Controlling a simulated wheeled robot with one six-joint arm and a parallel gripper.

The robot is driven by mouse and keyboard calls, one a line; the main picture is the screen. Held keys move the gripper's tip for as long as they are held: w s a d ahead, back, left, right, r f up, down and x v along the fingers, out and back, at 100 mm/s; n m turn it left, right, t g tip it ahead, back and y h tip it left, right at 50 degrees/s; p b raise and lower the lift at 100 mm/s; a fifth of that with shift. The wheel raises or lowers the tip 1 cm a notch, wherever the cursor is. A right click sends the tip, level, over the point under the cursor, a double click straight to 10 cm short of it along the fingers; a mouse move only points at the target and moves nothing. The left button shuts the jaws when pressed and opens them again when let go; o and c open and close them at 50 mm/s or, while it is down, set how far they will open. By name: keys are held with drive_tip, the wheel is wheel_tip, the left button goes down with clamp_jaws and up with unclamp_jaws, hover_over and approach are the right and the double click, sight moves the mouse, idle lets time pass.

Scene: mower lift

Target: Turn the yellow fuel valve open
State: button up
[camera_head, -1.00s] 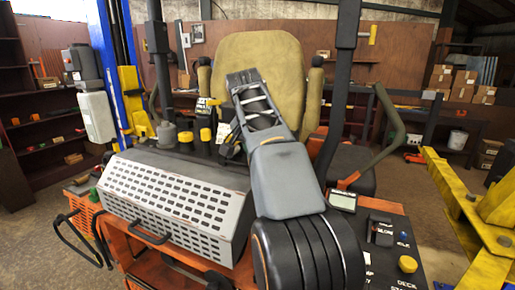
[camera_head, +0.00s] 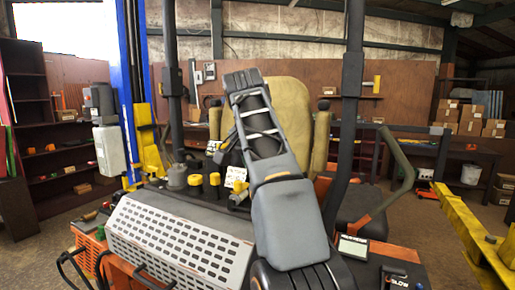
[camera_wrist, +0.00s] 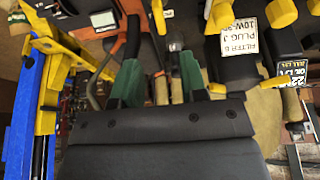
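In the wrist view a yellow piece (camera_wrist: 272,82) beside the lettered tag (camera_wrist: 240,40) seems to be the same handle, right of my fingers. I cannot tell which way the valve is turned. My gripper (camera_wrist: 157,85) shows two green fingers, apart, with no object held between them. In the head view my arm reaches up and away, and the fingertips are hard to make out.
Yellow caps (camera_head: 214,179) stand left of the tag behind a white perforated cover (camera_head: 180,240). The tan seat (camera_head: 285,110) stands behind my arm. Dark upright posts (camera_head: 352,90) rise on both sides. A yellow lift arm (camera_head: 465,225) is at the right.

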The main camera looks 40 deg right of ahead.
drive_tip(key=shift+p+v, duration=0.3)
drive_tip(key=shift+v, duration=0.85)
